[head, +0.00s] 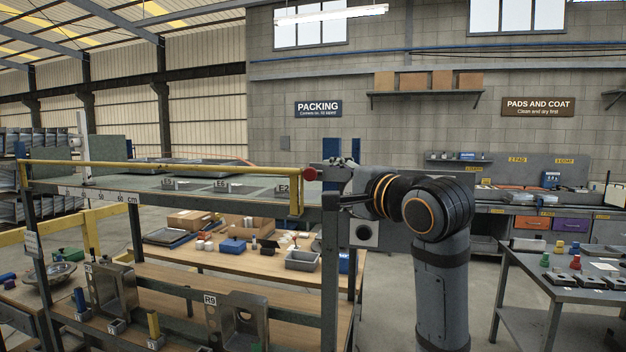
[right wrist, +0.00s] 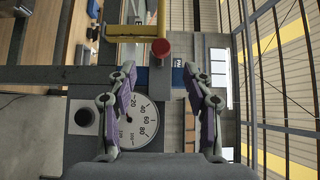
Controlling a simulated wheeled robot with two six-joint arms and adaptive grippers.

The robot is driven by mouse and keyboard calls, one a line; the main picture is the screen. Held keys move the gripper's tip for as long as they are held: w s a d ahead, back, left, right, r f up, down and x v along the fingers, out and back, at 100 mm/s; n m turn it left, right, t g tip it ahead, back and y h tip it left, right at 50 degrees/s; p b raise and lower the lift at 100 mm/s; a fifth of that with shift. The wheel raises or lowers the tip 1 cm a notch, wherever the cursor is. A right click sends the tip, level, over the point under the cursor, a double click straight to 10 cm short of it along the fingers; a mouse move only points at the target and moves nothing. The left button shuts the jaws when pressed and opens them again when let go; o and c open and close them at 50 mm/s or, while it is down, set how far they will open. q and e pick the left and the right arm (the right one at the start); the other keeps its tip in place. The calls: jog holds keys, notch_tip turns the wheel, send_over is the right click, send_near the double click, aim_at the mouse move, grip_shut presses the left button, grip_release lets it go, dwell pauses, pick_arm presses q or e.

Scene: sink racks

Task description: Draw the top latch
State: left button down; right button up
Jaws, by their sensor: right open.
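The top latch shows as a red knob (head: 309,174) at the right end of the yellow rail (head: 160,167) on the rack's top shelf. In the right wrist view the red knob (right wrist: 161,48) lies just beyond the fingertips, centred between them, with a yellow bar behind it. My right gripper (head: 326,181) is just right of the knob in the head view, its fingers pointing left. Whether a finger touches the knob cannot be told. My left gripper is not in view.
The top shelf (head: 140,184) holds grey trays at the back. A dark upright post (head: 332,270) stands below the right gripper. A round dial (right wrist: 138,122) shows beneath the fingers in the wrist view. A side table (head: 575,290) stands at the right.

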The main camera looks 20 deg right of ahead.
aim_at(312, 175)
jog(key=w+p, duration=0.1)
jog(key=w, duration=0.2)
jog(key=w+a+p, duration=0.1)
jog(key=w+p, duration=0.1)
jog(key=w, duration=0.1)
jog(key=w+p, duration=0.2)
jog(key=w, duration=0.1)
jog(key=shift+w+a+r, duration=0.1)
jog(key=shift+a+r, duration=0.15)
jog(key=shift+a, duration=0.15)
jog(key=shift+w+f, duration=0.2)
jog(key=shift+w, duration=0.3)
jog(key=shift+c, duration=0.2)
grip_shut()
